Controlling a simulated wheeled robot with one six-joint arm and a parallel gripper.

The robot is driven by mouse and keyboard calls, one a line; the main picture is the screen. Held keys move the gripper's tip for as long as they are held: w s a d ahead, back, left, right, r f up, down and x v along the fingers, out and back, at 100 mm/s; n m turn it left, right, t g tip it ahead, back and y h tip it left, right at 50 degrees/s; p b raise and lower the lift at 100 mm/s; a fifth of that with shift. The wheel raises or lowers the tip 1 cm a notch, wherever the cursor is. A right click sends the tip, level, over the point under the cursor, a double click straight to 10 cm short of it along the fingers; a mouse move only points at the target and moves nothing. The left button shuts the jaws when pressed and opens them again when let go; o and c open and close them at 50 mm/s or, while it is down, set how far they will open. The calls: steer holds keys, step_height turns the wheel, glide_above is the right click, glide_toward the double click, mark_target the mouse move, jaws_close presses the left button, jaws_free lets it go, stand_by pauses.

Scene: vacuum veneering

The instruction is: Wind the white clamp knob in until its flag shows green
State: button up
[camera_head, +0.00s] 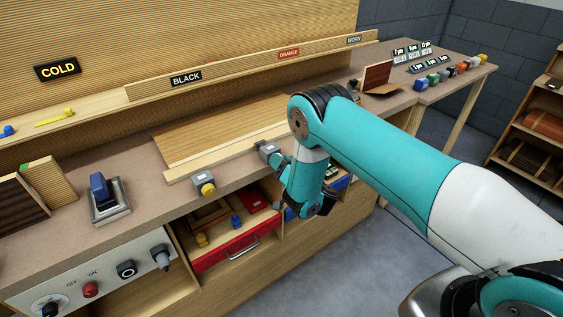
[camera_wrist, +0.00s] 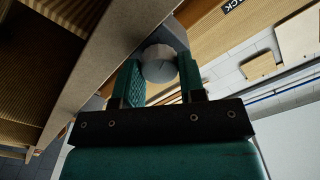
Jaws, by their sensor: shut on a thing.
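The white clamp knob (camera_wrist: 160,63) shows in the wrist view as a round, pale disc between the two green fingers of my gripper (camera_wrist: 159,82). The fingers are shut on its sides. In the head view my gripper (camera_head: 281,162) is at the front edge of the bench, against a grey clamp block (camera_head: 267,148). My gripper and arm hide the white knob there. I cannot make out the knob's flag or its colour in either view.
A second clamp with a yellow knob (camera_head: 205,187) sits to the left on the bench edge. A blue switch (camera_head: 101,187) stands further left. Below is a red drawer (camera_head: 225,249) with a handle. A wooden panel (camera_head: 220,131) lies behind the clamps.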

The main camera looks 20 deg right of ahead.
steer(key=shift+f+m, duration=0.1)
steer(key=shift+m, duration=0.5)
steer(key=o, duration=0.9)
steer(key=shift+s, duration=0.1)
